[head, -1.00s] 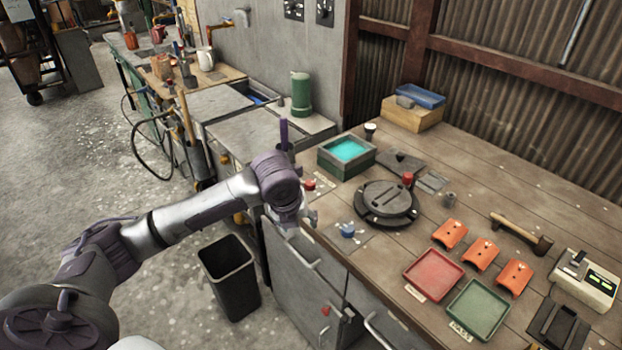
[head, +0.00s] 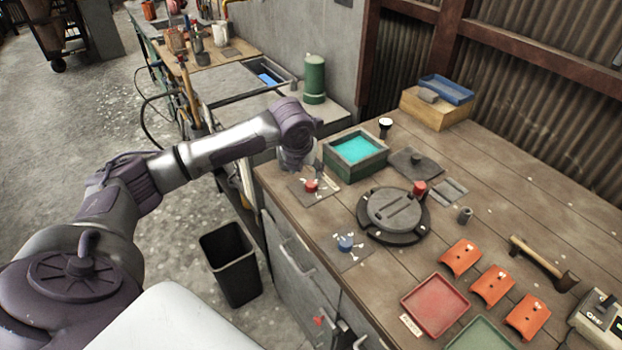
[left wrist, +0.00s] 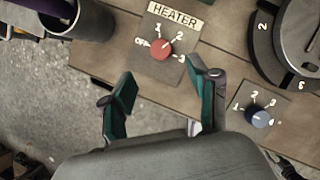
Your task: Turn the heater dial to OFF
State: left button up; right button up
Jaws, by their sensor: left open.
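The red heater dial (head: 312,186) sits on a dark plate near the left edge of the workbench. In the left wrist view the dial (left wrist: 160,49) is under a HEATER label (left wrist: 175,13), with OFF at its left and 1, 2 and 3 around it. A small pale mark on the knob seems to point toward 2, but it is too small to be sure. My left gripper (left wrist: 162,70) is open and empty, its two fingers spread just below the dial in that view, not visibly touching it. In the head view my left wrist is just above and behind the dial.
A blue dial (head: 345,242) with its own number plate is nearby. A round black fixture (head: 393,214) stands to the right, and a green tray of teal liquid (head: 355,150) behind. A black bin (head: 230,264) is on the floor beside the bench.

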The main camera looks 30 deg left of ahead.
aim_at(311, 183)
pick_arm(q)
jog(key=x, duration=0.4)
jog(key=shift+w, duration=0.15)
jog(key=x, duration=0.3)
jog(key=shift+p, duration=0.4)
jog(key=shift+w+f, duration=0.15)
jog(key=shift+f, duration=0.15)
jog(key=shift+w+f, duration=0.1)
jog(key=shift+f, duration=0.3)
jog(key=c, duration=1.1)
pick_arm(e)
jog(key=shift+w+d+r, duration=0.1)
jog(key=shift+w+r, duration=0.55)
jog(key=shift+w, duration=0.15)
jog(key=shift+r, duration=0.1)
